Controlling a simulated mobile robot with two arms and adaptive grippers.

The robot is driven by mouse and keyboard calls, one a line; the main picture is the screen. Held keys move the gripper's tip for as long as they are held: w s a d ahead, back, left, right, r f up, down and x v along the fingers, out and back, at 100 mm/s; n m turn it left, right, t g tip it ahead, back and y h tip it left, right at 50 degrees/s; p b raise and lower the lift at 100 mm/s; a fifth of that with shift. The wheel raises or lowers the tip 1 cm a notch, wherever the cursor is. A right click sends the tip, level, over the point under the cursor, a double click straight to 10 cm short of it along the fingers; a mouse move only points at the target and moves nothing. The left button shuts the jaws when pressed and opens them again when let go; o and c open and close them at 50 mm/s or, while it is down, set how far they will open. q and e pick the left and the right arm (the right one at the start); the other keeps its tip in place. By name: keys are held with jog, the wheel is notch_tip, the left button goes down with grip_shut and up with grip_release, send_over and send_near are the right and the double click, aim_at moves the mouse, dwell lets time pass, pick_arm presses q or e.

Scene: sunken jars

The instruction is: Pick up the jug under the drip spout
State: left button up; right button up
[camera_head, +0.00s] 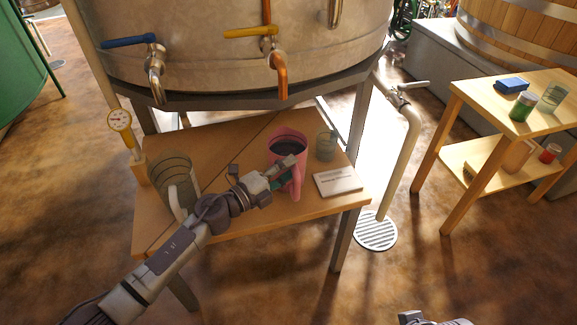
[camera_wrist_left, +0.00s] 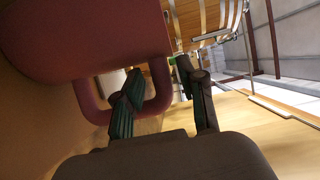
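A pink jug (camera_head: 287,146) with dark liquid inside stands on the wooden table, below the copper tap with the yellow lever (camera_head: 279,75). Its handle faces my left gripper (camera_head: 288,174). In the left wrist view the jug's pink body (camera_wrist_left: 85,40) fills the upper left and its handle (camera_wrist_left: 160,88) loops down. My left gripper (camera_wrist_left: 165,98) is open around the handle. One green-padded finger is inside the loop and the other is outside, with a gap showing beside the handle. A piece of my right arm shows at the bottom edge; its fingers are hidden.
A clear ribbed jug (camera_head: 172,172) stands left on the table (camera_head: 222,150), next to my left arm, below a blue-levered tap (camera_head: 154,75). A glass (camera_head: 326,145) and a white card (camera_head: 338,181) are right of the pink jug. The big metal vat (camera_head: 220,40) hangs close above.

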pick_arm(q)
grip_shut()
jog(key=shift+r, duration=0.15)
jog(key=shift+r, duration=0.15)
